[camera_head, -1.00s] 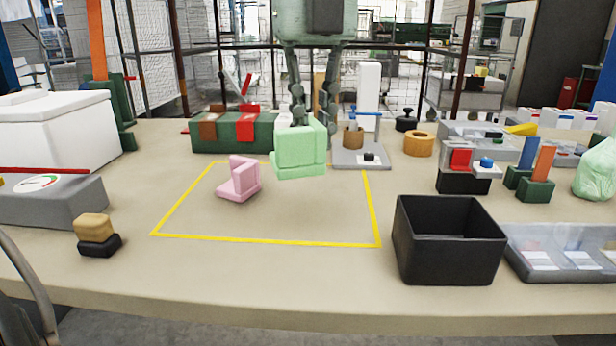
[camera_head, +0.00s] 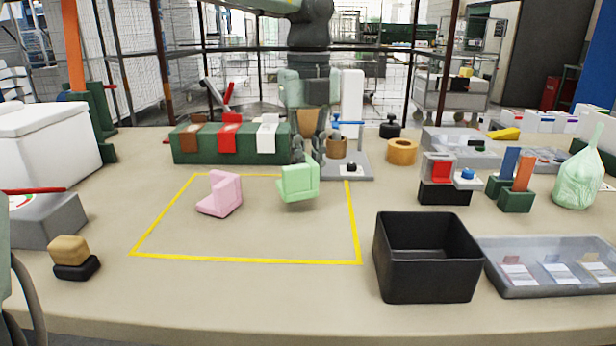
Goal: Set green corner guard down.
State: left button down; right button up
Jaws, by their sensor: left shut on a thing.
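The light green corner guard (camera_head: 298,184), an L-shaped foam piece, is inside the yellow outline on the table, toward its far right. My left gripper (camera_head: 310,158) reaches down behind it and is shut on its upright part. The guard's lower edge is at or just above the tabletop; I cannot tell whether it touches. A pink corner guard (camera_head: 222,193) sits on the table to its left, a clear gap away. My right gripper is not in view.
The yellow outline (camera_head: 245,261) is bare in its front half. A black bin (camera_head: 425,265) and a clear tray (camera_head: 555,285) stand to the right. A green box (camera_head: 190,153) and a grey-based stand (camera_head: 352,165) are behind. Stacked sponge-like blocks (camera_head: 70,250) are front left.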

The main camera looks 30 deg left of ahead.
aim_at(309, 180)
pick_arm(q)
notch_tip(309, 180, down, 3)
jog(key=shift+f, duration=0.15)
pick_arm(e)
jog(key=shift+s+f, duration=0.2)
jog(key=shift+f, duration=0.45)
pick_arm(q)
jog(key=c, duration=1.5)
grip_release()
jog(key=shift+c, duration=0.2)
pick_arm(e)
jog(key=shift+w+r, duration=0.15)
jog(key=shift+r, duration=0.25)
pick_arm(q)
notch_tip(309, 180, up, 2)
jog(key=shift+r, duration=0.1)
notch_tip(309, 180, up, 8)
jog(key=shift+r, duration=0.95)
